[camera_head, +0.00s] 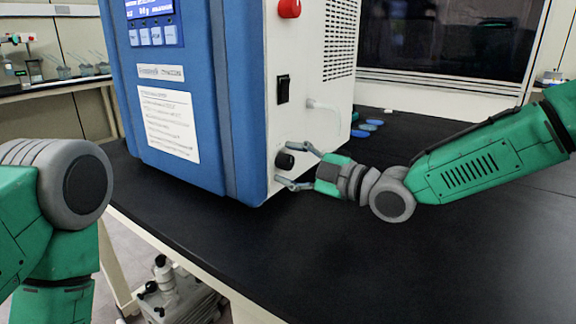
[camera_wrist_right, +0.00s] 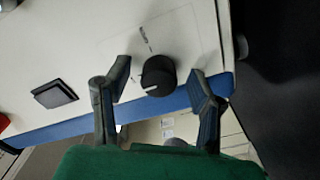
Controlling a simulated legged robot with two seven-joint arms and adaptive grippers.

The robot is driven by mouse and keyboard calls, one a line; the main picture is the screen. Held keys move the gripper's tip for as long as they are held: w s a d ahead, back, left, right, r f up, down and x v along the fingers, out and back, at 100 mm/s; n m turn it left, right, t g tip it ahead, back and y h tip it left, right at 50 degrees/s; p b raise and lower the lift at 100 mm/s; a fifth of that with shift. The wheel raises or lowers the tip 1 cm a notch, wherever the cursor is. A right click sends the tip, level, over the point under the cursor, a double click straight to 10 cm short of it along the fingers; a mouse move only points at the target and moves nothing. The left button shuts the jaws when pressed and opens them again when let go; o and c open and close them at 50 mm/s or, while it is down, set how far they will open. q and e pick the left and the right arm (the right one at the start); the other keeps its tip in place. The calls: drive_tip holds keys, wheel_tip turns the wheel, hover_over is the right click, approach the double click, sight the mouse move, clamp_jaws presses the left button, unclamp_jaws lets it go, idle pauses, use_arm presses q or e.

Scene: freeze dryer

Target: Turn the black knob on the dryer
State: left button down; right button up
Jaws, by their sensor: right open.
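The freeze dryer (camera_head: 180,110) is a blue and white box on the black table. Its black knob (camera_head: 284,161) sits low on the white side panel. In the right wrist view the knob (camera_wrist_right: 158,75) is round and dark with a white mark. My right gripper (camera_head: 296,166) is open at the panel, with one finger above the knob and one below. In the right wrist view the fingers (camera_wrist_right: 163,82) stand on either side of the knob, with gaps between them and it. Only part of my left arm shows at the left; its gripper is out of view.
A black switch (camera_head: 283,89) and a red button (camera_head: 289,8) sit higher on the side panel. A pale tube fitting (camera_head: 322,106) sticks out nearby. Blue dishes (camera_head: 366,127) lie behind the dryer. The black tabletop (camera_head: 400,260) is clear in front.

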drive_tip(key=shift+d, duration=0.55)
drive_tip(key=shift+c, duration=1.2)
drive_tip(key=c, duration=0.7)
drive_tip(key=shift+a+r, duration=0.1)
drive_tip(key=shift+a, duration=0.2)
clamp_jaws()
use_arm(q)
drive_tip(key=shift+d+r, duration=0.15)
drive_tip(key=shift+d, duration=0.05)
use_arm(e)
drive_tip(key=shift+c, duration=0.9)
unclamp_jaws()
drive_tip(key=shift+a, duration=0.35)
drive_tip(key=shift+s, duration=0.1)
